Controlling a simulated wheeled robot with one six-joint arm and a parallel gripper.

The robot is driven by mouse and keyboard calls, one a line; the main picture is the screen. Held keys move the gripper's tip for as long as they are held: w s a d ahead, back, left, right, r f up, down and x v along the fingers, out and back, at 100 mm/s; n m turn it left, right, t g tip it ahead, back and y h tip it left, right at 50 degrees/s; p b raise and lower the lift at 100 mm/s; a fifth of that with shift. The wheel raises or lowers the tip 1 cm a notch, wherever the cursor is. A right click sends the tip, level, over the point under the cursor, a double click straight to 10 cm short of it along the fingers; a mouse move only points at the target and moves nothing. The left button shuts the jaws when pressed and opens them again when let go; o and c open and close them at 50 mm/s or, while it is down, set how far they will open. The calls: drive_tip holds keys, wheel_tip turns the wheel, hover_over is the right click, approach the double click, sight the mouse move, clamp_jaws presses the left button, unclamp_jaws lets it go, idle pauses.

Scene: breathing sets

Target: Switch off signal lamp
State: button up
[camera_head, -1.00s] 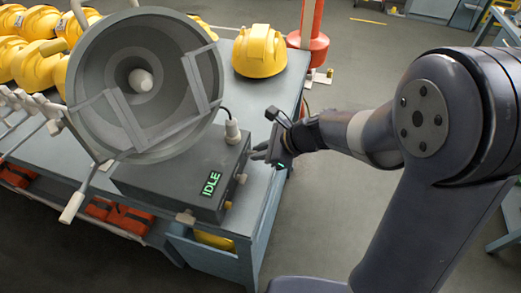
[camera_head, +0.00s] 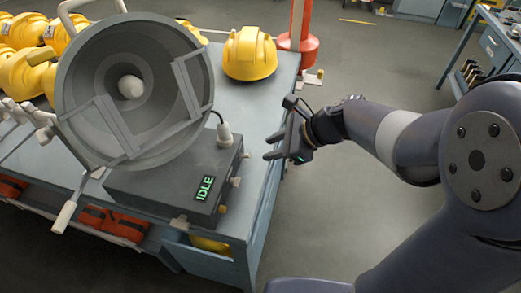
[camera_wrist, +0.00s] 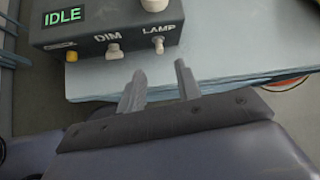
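The signal lamp (camera_head: 130,88) is a large grey round lamp on a dark box (camera_head: 165,180) at the table's front right corner. The lamp is unlit and the box display (camera_head: 204,188) reads IDLE in green, also in the wrist view (camera_wrist: 63,16). In the wrist view the box's panel has a switch labelled LAMP (camera_wrist: 159,44), a knob labelled DIM (camera_wrist: 113,50) and a yellow knob (camera_wrist: 71,55). My gripper (camera_head: 273,146) is open and empty, right of the box and apart from it. In the wrist view its fingers (camera_wrist: 158,85) point toward the panel, below the LAMP switch.
Yellow helmets stand at the back left, and one yellow helmet (camera_head: 250,54) sits on the table (camera_head: 262,115) behind the box. A plug with a cable (camera_head: 224,135) rises from the box top. A red post (camera_head: 299,35) stands behind.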

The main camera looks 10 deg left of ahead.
sight(251, 155)
drive_tip(key=shift+v, duration=1.55)
drive_tip(key=shift+f, duration=0.1)
drive_tip(key=x, duration=1.1)
drive_tip(key=shift+b, duration=0.4)
drive_tip(key=shift+r+p, duration=0.3)
drive_tip(key=shift+p, duration=0.05)
